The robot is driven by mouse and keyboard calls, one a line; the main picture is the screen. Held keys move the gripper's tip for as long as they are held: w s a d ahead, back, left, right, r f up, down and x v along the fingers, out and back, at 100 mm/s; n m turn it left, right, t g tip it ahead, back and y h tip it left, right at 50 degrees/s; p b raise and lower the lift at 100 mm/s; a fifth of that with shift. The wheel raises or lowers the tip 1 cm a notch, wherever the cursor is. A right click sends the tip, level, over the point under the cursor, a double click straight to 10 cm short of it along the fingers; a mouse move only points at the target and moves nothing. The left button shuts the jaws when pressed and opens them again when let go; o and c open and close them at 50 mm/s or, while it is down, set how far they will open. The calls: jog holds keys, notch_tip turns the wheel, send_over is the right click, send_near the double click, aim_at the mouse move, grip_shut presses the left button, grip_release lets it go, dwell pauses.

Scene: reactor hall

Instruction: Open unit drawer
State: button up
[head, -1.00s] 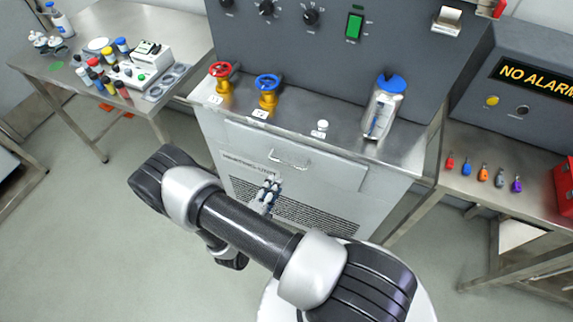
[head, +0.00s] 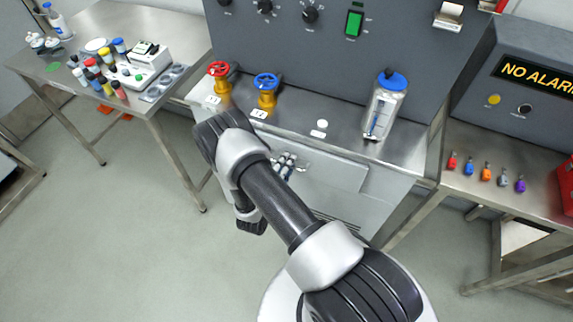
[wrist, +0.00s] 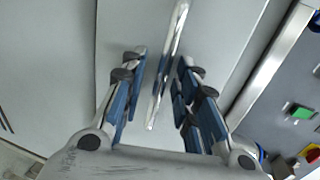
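The unit drawer (head: 338,171) is a pale grey front panel under the steel counter, and it looks closed. Its metal bar handle (head: 303,166) is partly hidden behind my gripper in the head view. In the wrist view the handle (wrist: 166,68) runs lengthwise between my two fingers. My gripper (wrist: 158,75) is open, with one finger on each side of the handle and a visible gap to each. My gripper also shows in the head view (head: 285,165) at the drawer front, largely hidden by my arm.
Red (head: 219,72) and blue (head: 266,86) valve wheels and a blue-capped clear container (head: 385,105) stand on the counter above. Side tables with small items flank the unit. Open floor lies at left.

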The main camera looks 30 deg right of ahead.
jog(key=shift+c, duration=0.6)
grip_shut()
